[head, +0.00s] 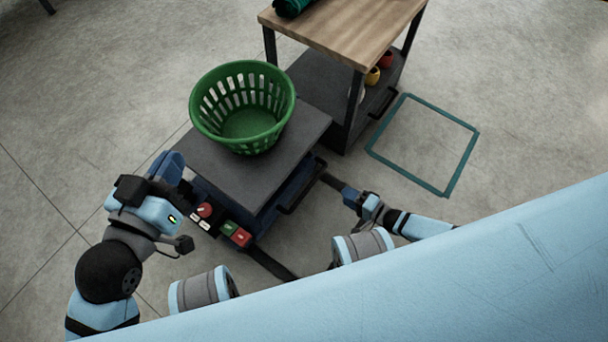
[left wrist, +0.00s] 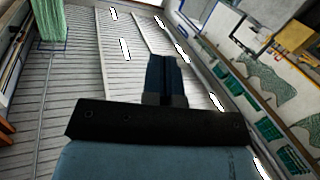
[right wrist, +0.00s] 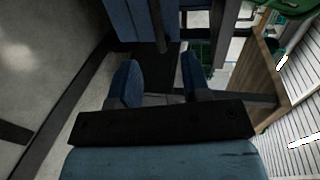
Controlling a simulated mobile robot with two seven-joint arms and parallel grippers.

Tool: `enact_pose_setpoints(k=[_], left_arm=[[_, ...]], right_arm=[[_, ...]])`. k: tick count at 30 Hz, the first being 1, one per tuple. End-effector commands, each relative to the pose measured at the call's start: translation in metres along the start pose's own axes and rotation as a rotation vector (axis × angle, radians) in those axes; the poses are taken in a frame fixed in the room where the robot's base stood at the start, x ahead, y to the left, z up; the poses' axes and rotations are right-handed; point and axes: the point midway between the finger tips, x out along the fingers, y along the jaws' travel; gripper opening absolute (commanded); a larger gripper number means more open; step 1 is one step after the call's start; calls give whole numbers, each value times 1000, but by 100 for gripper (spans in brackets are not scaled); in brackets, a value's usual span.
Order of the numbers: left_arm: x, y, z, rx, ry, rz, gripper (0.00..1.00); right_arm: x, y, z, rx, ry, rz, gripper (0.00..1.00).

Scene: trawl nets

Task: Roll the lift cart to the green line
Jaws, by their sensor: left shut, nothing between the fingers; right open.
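The lift cart (head: 290,165) has a dark grey top, a blue body and a black side handle (head: 301,188). It stands left of the green line (head: 457,175), a teal rectangle on the floor, and apart from it. My left gripper (head: 170,168) is shut and empty at the cart's near left edge, by the button panel; it also shows in the left wrist view (left wrist: 164,75). My right gripper (head: 360,199) is open, to the right of the cart's handle side. In the right wrist view its fingers (right wrist: 157,80) are apart, with dark bars beyond them; I cannot tell contact.
A green basket (head: 241,133) sits on the cart top. A wood-topped bench (head: 345,28) with a dark lower shelf stands just behind the cart, left of the outlined rectangle. Red and yellow items (head: 374,75) rest on its shelf. The floor inside the rectangle is bare.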

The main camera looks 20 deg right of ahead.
Motion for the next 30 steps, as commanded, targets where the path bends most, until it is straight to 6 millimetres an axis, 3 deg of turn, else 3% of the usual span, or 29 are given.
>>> enact_pose_setpoints(k=[1,5,21,30], left_arm=[[0,0,3,1,4,4,0],[0,0,1,15,14,5,0],[10,-20,-3,249,142,-7,0],[12,-24,-10,318,187,-14,0]], right_arm=[[-2,9,-2,17,-4,-1,44],[4,11,-2,35,-8,-3,44],[108,12,-1,32,-7,-4,44],[134,9,-1,33,-6,-1,44]])
